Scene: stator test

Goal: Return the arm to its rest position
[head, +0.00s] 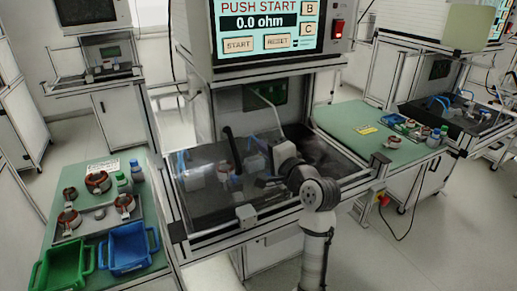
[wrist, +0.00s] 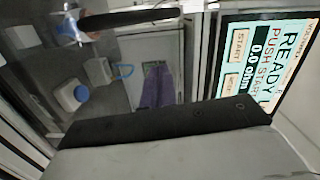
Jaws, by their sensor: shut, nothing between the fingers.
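My arm (head: 318,195) rises at the front of the test bench in the head view and bends left over it. My gripper (head: 264,183) is at the end of the arm, low over the bench's dark work area, shut and empty. Its fingertips are small and hard to make out against the dark bench. In the wrist view a dark bar and a grey surface fill the lower part, and I cannot make out the fingertips there.
The test bench (head: 205,243) has a screen (head: 265,28) reading 0.0 ohm; the screen (wrist: 262,60) also shows READY in the wrist view. Green (head: 62,264) and blue (head: 128,248) bins stand left. A green side table (head: 345,118) is right.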

